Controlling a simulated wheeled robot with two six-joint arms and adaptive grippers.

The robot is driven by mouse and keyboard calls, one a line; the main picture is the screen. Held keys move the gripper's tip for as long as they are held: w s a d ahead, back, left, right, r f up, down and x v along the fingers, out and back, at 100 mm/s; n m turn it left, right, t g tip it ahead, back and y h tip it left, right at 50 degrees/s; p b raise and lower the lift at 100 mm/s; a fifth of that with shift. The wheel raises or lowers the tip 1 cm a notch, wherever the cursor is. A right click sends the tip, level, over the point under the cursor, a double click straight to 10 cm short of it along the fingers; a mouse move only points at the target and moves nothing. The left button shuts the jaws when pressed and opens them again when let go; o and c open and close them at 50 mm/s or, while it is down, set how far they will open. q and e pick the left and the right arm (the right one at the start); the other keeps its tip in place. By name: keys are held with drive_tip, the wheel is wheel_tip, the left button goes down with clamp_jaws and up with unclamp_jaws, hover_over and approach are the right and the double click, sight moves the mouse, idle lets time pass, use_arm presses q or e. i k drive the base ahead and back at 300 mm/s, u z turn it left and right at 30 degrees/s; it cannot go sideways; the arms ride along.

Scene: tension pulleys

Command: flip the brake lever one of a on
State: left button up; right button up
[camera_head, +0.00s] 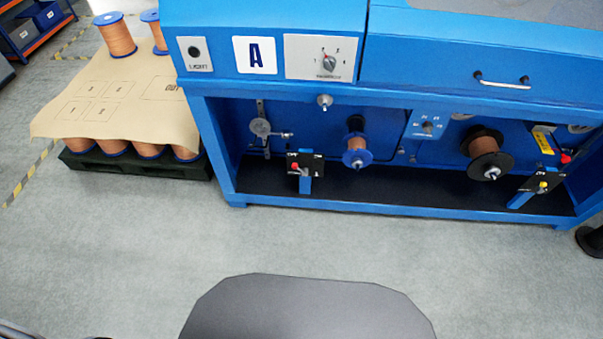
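Which way any lever is set is too small to tell. Neither of my grippers can be made out in the head view.
A copper spool with blue flanges (357,158) and one with black flanges (487,168) are mounted in the bay. A rotary switch panel (320,57) is above. A dark pallet (140,166) with copper spools stands left. The grey floor in front is clear.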

sight(304, 171)
drive_tip(key=k, duration=0.6)
drive_tip(key=u, duration=0.75)
drive_tip(key=i, duration=1.7)
drive_tip(key=z, duration=1.2)
drive_tip(key=i, duration=0.65)
